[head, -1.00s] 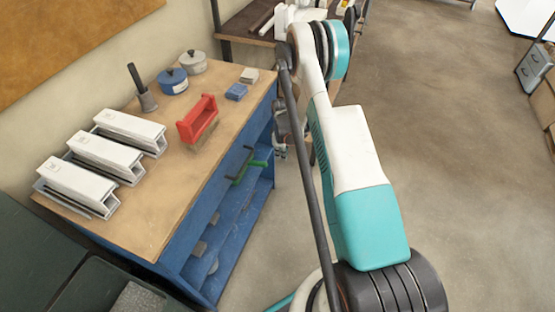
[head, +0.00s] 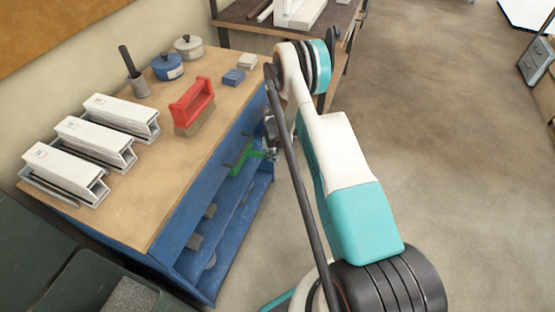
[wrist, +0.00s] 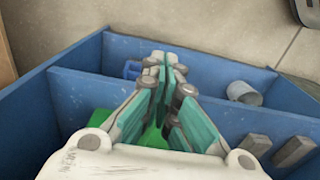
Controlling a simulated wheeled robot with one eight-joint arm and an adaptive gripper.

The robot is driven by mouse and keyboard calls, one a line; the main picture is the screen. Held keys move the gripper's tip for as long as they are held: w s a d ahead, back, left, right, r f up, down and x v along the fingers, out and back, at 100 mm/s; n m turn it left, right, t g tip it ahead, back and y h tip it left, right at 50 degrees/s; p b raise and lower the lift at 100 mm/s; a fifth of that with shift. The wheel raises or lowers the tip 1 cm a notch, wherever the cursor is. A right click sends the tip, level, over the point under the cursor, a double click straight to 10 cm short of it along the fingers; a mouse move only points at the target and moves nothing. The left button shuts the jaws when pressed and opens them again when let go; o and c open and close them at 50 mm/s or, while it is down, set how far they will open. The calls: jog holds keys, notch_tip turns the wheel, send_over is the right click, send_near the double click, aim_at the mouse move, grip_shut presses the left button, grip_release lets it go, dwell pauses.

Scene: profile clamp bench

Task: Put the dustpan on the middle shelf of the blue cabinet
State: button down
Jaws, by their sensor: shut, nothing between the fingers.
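The blue cabinet (head: 176,262) stands under the wooden bench top, with its open shelves facing the floor on the right. A green thing, likely the dustpan (head: 243,165), is in the upper part of the cabinet opening; its outline is hard to make out. In the wrist view green surface (wrist: 152,137) shows below and between my fingers, largely hidden by them. My gripper (wrist: 166,72) is shut and empty, its fingertips pointing into the cabinet above the green surface. In the head view my gripper (head: 270,145) is at the cabinet's open side, partly hidden by my arm.
Grey blocks (wrist: 292,151), a grey cylinder (wrist: 243,92) and a blue object (wrist: 132,69) lie in the cabinet, near its blue dividers. A red brush (head: 193,105), white profile clamps (head: 95,143) and pots (head: 167,67) stand on the bench top.

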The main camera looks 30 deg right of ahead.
jog(key=shift+a, duration=0.1)
jog(key=shift+w+a, duration=0.65)
jog(key=shift+w, duration=0.2)
